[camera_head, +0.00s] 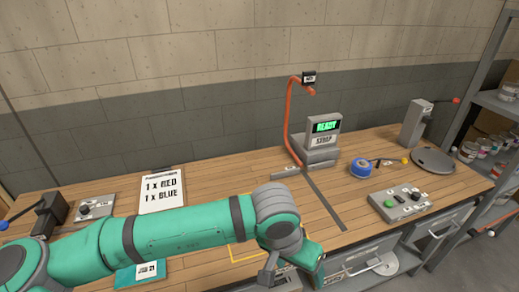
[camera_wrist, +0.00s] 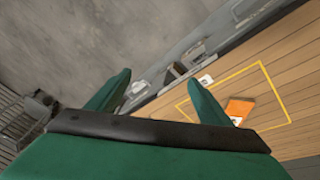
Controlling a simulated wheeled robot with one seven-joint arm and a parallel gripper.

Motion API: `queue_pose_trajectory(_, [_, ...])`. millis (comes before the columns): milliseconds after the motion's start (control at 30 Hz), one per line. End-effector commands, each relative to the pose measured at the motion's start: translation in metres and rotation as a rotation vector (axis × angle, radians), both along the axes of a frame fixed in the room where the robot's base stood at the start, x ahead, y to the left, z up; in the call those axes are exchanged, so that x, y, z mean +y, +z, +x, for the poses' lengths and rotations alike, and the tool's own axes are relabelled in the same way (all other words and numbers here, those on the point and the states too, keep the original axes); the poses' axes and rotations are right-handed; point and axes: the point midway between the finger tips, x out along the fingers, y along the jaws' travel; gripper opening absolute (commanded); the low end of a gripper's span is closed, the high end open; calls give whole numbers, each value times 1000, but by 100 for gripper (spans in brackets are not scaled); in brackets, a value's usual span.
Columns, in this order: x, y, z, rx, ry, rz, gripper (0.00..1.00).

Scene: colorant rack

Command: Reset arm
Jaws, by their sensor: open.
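My gripper (camera_wrist: 155,98) shows in the wrist view with its two green fingers spread apart and nothing between them. In the head view my green arm reaches across the front of the wooden bench (camera_head: 372,187), and the wrist end bends down at the bench's front edge. The fingertips are not clear in that view.
A sign reading 1 x RED, 1 x BLUE (camera_head: 162,190) lies at the left. A machine with a READY display (camera_head: 323,140) and red pipe stands at the back. A button box (camera_head: 403,203), blue round item (camera_head: 361,166) and dark disc (camera_head: 432,161) sit right. Shelves (camera_head: 490,103) border the right.

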Motion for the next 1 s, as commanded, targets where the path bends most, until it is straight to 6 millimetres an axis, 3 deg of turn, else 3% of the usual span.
queue_pose_trajectory(267, [-94,31,8,-117,-107,-317,73])
queue_pose_trajectory(500, [-163,83,14,-244,-157,-634,73])
queue_pose_trajectory(733, [-200,135,20,-362,-142,-916,73])
queue_pose_trajectory(1000, [-208,185,34,-500,-46,-1203,73])
